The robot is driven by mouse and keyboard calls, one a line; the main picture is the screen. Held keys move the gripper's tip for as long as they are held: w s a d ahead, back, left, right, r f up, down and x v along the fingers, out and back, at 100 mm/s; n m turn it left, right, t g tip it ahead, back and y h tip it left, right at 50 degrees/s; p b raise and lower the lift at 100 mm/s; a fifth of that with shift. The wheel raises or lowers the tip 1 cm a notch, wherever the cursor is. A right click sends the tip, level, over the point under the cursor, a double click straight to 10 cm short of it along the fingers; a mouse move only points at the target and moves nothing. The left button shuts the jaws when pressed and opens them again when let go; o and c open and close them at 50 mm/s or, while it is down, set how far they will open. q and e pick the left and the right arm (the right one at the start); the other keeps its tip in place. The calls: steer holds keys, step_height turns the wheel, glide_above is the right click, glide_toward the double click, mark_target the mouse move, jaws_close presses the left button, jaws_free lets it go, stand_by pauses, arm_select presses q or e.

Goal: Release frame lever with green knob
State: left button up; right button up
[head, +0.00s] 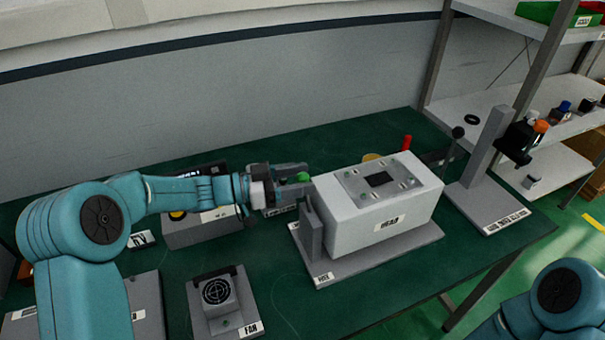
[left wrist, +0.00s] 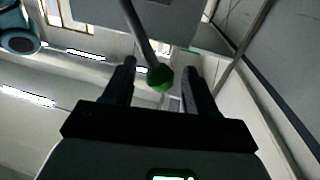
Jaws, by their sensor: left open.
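The green knob (head: 303,177) is at the left end of the white box-shaped unit (head: 372,232) on the bench. In the left wrist view the green knob (left wrist: 160,77) sits at the end of a thin grey lever (left wrist: 140,32), between the two fingers. My left gripper (head: 292,174) is open around the knob, with a finger on either side; it also shows in the left wrist view (left wrist: 160,82). Gaps show beside the knob. In the head view the lever is mostly hidden by the gripper. My right gripper is out of the picture; only part of that arm shows at lower right.
A grey upright plate (head: 311,228) stands by the unit's left end. A fan block (head: 218,300) and a grey box (head: 198,232) stand on the green bench (head: 320,310). A grey stand (head: 488,150) and shelves (head: 560,115) are at right. The bench front is partly clear.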

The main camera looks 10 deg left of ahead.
arm_select(q)
steer(key=shift+w+d, duration=0.15)
steer(key=shift+d, duration=0.4)
steer(key=shift+w, duration=0.1)
steer(key=shift+c, duration=0.3)
